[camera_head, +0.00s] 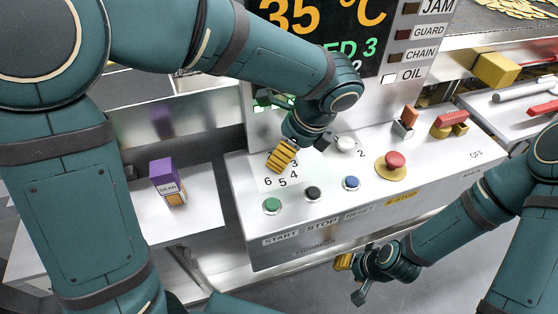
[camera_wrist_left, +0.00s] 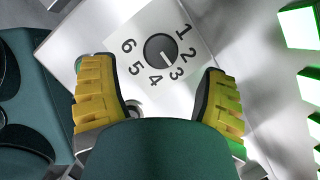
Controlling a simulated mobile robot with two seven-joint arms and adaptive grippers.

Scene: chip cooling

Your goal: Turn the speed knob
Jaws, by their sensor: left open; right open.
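The speed knob (camera_wrist_left: 160,50) is a dark round dial in the left wrist view, on a white plate with numbers 1 to 6. Its white pointer line aims toward the 3. My left gripper (camera_wrist_left: 159,103) is open, its yellow ribbed fingertips spread on either side, nearer the camera than the knob. No contact with the knob shows. In the head view the left gripper (camera_head: 283,155) covers the knob; the numbers 3 to 6 show beside it. My right gripper (camera_head: 352,276) is open and empty below the panel's front edge, with one yellow fingertip clearly visible.
A purple box (camera_head: 164,172) stands left. The display (camera_head: 310,30) partly shows 35 °C and a 3.

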